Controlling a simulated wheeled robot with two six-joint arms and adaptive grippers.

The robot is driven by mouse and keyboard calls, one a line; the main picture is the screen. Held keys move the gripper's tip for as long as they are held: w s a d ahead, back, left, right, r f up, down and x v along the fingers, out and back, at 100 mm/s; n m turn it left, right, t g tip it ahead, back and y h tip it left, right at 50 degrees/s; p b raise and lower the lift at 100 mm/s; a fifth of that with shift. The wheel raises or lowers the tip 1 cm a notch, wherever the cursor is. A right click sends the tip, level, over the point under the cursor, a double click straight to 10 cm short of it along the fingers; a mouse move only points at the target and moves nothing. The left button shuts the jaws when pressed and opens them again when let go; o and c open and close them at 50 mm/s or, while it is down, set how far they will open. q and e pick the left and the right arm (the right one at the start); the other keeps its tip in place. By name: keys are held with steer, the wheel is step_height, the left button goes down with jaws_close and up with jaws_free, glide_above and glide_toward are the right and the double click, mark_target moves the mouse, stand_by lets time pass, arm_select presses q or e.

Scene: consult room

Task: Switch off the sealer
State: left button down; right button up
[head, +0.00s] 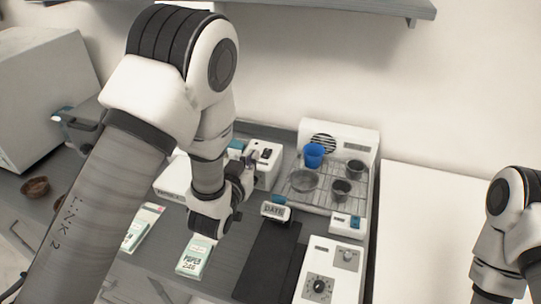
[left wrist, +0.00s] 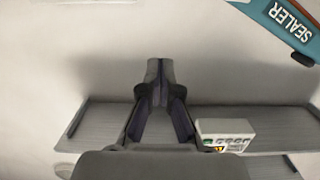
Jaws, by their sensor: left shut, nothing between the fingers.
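The sealer (head: 264,177) seems to be the white unit behind my left arm, with a teal label and a dark switch (head: 266,153) on its top. The arm hides part of it. In the left wrist view a teal label reading SEALER (left wrist: 290,22) shows upside down at the top right.
Right of the unit, a white rack (head: 347,143) holds a blue cup and several dark cups. A DATE block (head: 275,211), a dark mat (head: 268,262) and a white box with a knob (head: 331,272) lie nearer. Paper packets (head: 194,258) lie below my left wrist. A shelf (head: 330,8) hangs above.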

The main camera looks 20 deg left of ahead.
arm_select(q)
steer(key=p, duration=0.4)
glide_above(267, 157)
steer(key=shift+s+a+f, duration=0.15)
steer(key=shift+f, duration=0.75)
steer(key=f, duration=0.3)
steer(key=f+p, duration=0.1)
steer(key=shift+w+f, duration=0.2)
steer(key=shift+w, duration=0.1)
arm_select(e)
steer(key=r, duration=0.4)
steer(key=shift+w, duration=0.25)
arm_select(q)
steer(key=shift+s, duration=0.1)
arm_select(e)
steer(key=shift+r, duration=0.1)
